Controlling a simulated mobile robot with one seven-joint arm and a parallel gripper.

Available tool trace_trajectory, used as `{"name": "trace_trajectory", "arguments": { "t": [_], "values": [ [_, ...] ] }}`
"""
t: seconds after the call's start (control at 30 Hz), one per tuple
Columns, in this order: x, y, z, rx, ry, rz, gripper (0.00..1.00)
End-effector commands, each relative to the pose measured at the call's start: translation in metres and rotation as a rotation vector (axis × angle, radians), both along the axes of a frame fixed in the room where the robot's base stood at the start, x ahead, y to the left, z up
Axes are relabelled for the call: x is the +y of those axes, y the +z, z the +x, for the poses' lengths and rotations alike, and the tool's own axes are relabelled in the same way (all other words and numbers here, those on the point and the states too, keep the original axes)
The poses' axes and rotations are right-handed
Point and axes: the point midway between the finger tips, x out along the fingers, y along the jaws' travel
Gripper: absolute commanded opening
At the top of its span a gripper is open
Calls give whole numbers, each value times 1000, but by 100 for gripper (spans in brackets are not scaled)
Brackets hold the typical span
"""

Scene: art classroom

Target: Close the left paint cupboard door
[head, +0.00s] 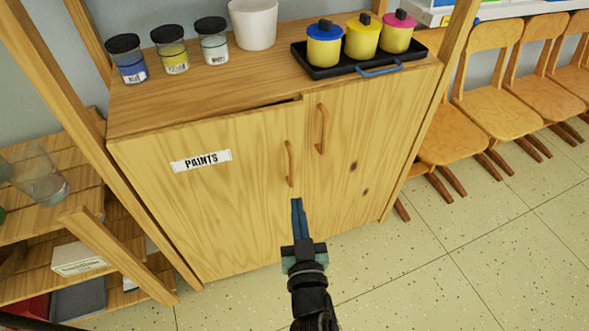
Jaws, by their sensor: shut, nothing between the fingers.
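The left cupboard door (222,205) is light wood with a white "PAINTS" label (201,161) and a vertical wooden handle (290,163) near its right edge. It stands slightly ajar: a thin dark gap shows under the cupboard top at its right upper corner. The right door (350,170), with its own handle (321,128), looks shut. My gripper (297,202) is shut and empty. In the picture its fingertips are just below the left door's handle, over the door's right edge. Whether they touch the door I cannot tell.
Paint jars (175,50), a white pot (253,25) and a black tray (350,65) with lidded pots stand on the cupboard top. A wooden shelf rack (75,215) stands at left. Wooden chairs (490,95) line the right. The tiled floor (480,260) at lower right is clear.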

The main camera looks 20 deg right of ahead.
Motion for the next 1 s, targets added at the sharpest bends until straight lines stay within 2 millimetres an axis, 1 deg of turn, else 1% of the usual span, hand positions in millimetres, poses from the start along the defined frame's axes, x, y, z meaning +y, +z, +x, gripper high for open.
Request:
{"name": "trace_trajectory", "arguments": {
  "t": [0.03, 0.2, 0.4, 0.5, 0.7, 1.0],
  "values": [
    [-2, 2, 11, -3, 1, -2, 0],
    [-10, 2, 41, -3, 0, -2, 0],
    [-17, 0, 72, -3, 0, -2, 0],
    [-20, -1, 84, -2, 0, -1, 0],
    [-23, -1, 96, 0, 0, -3, 0],
    [-24, -1, 98, 0, 0, -2, 0]
  ]
}}
